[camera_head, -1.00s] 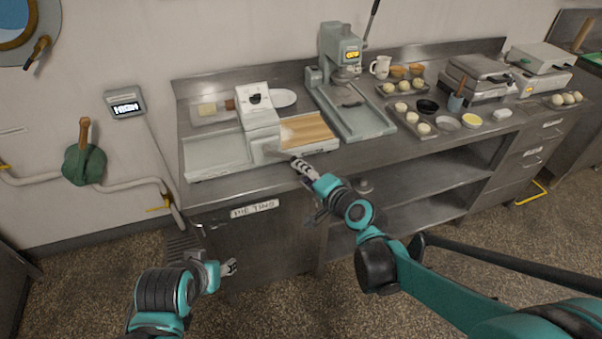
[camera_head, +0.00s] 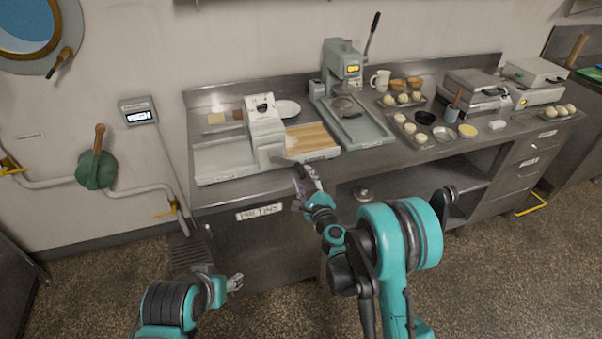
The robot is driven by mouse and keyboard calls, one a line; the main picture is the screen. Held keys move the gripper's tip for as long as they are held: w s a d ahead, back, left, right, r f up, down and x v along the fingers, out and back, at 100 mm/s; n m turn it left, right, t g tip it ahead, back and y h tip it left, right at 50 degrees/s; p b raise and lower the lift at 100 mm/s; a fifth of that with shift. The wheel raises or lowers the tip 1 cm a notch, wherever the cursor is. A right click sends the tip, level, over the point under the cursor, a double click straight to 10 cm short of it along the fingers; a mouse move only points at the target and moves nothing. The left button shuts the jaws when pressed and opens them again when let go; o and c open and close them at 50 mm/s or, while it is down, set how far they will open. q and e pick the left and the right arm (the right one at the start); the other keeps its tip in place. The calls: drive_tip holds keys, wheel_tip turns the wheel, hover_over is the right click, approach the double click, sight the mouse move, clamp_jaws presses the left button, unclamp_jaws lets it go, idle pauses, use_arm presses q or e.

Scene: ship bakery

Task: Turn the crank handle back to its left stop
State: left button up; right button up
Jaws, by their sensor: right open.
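The pale grey dough sheeter (camera_head: 263,128) stands on the left part of the steel counter, with a white bed on its left and a wooden board on its right. A small grey metal crank handle (camera_head: 284,160) appears to stick out to the right from the foot of its front housing; its outer end is hard to make out. My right gripper (camera_head: 305,173) is open at the counter's front edge, just right of and below the crank; I cannot tell whether they touch. My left gripper (camera_head: 235,283) hangs low in front of the cabinet, away from the sheeter; its jaws are too small to judge.
A press (camera_head: 345,90) with a tall lever stands right of the sheeter. Trays of dough balls (camera_head: 421,138) and small bowls lie further right. A green valve (camera_head: 97,168) with a wooden handle is on the left wall. The floor in front is clear.

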sight(301, 170)
drive_tip(key=shift+b+x, duration=0.3)
drive_tip(key=shift+x, duration=1.55)
drive_tip(key=shift+c, duration=0.4)
clamp_jaws()
drive_tip(key=shift+d+r, duration=0.1)
